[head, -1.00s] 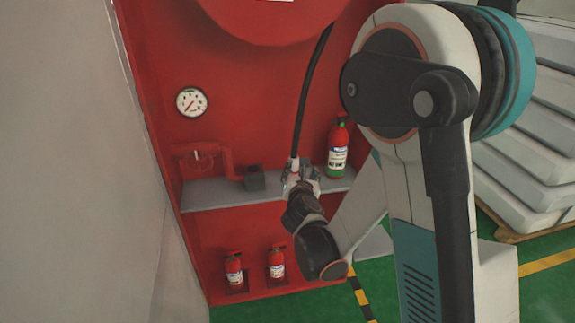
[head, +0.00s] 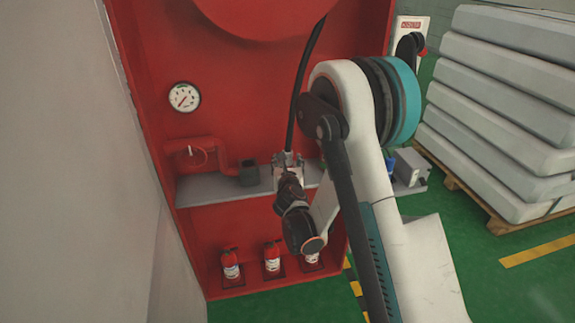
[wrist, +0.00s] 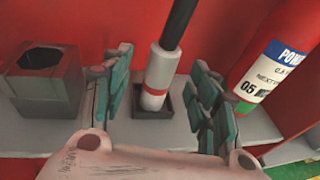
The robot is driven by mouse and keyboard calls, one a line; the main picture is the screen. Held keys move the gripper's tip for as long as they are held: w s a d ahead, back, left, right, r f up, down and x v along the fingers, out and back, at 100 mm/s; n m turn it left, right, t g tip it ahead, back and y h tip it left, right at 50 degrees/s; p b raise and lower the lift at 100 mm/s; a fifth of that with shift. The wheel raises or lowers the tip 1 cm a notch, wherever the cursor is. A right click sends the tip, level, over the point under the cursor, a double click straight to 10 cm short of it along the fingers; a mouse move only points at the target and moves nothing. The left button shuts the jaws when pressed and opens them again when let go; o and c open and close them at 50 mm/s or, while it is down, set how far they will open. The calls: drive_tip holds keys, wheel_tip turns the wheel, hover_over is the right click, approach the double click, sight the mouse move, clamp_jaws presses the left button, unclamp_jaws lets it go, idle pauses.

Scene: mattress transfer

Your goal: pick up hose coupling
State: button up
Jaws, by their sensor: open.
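The hose coupling (wrist: 158,78) is a pale cylinder with a red band at the lower end of the black hose. It stands nearly upright in a small dark square holder (wrist: 166,108) on the grey shelf. In the wrist view my gripper (wrist: 161,92) is open, with its teal fingers on the left and right of the coupling. Gaps show on both sides, so the fingers look apart from it. In the head view my gripper (head: 287,165) is at the hose's lower end and mostly hides the coupling.
A dark block with an opening (wrist: 45,78) stands left on the shelf. A fire extinguisher (wrist: 283,75) stands close on the right. Several small extinguishers (head: 272,258) stand below the shelf. A red pipe (head: 190,146) is at left. Stacked mattresses (head: 510,100) are at right.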

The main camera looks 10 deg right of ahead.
sight(288, 157)
drive_tip(key=x, duration=0.1)
drive_tip(key=b+x, duration=0.2)
drive_tip(key=x, duration=0.1)
drive_tip(key=shift+d+f, duration=0.25)
drive_tip(key=shift+f, duration=0.05)
drive_tip(key=shift+w, duration=0.55)
clamp_jaws()
